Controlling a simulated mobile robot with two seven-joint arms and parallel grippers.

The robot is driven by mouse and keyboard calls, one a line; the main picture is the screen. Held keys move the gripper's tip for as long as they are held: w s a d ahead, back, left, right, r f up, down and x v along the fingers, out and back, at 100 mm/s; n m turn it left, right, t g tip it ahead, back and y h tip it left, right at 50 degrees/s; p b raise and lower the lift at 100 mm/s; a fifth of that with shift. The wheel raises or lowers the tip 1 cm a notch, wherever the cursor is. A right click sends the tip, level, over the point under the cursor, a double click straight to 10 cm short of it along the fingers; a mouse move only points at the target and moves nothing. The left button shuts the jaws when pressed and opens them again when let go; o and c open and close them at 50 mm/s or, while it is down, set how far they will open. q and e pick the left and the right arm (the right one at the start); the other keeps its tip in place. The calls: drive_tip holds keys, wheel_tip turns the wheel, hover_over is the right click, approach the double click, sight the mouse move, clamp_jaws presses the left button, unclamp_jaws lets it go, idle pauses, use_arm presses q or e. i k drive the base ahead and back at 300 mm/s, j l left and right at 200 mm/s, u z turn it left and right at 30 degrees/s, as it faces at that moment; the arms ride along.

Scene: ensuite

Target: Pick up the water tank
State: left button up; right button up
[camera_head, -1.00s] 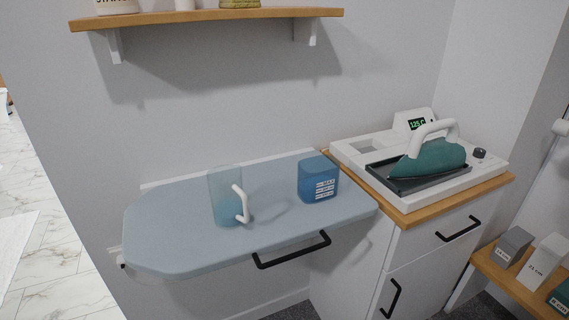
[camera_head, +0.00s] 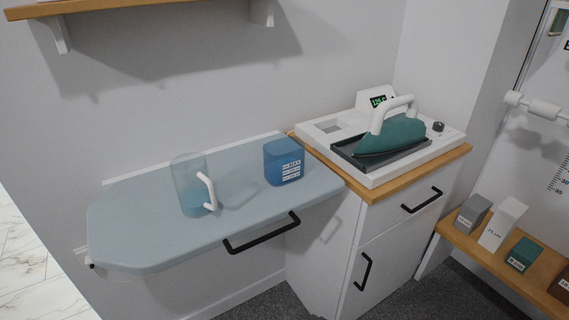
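The water tank (camera_head: 284,163) is most likely the small blue translucent container with a white MAX scale on its front. It stands upright on the right part of the grey-blue ironing board (camera_head: 130,222). A clear jug (camera_head: 189,186) with a white handle and some blue water low inside stands to its left, apart from it. Neither of my grippers is in view.
A white ironing station (camera_head: 375,178) with a teal iron (camera_head: 391,137) sits on the wood-topped cabinet (camera_head: 329,237) to the right. A black handle (camera_head: 262,236) sticks out at the board's front. A shelf (camera_head: 75,10) hangs above. Labelled blocks stand on a low bench (camera_head: 485,258).

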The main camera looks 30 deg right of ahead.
sight(283, 158)
drive_tip(key=l+u, duration=0.2)
drive_tip(key=u, duration=0.3)
drive_tip(key=l+u, duration=0.15)
drive_tip(key=u, duration=0.3)
drive_tip(key=l+u, duration=0.2)
drive_tip(key=u, duration=0.3)
drive_tip(key=k+l+u, duration=0.75)
drive_tip(key=k+l, duration=0.4)
drive_tip(key=l, duration=0.15)
drive_tip(key=k+z, duration=0.1)
drive_tip(key=k, duration=0.35)
drive_tip(key=l+u, duration=0.1)
drive_tip(key=l, duration=0.45)
drive_tip(key=i+j, duration=0.15)
drive_tip(key=i, duration=0.2)
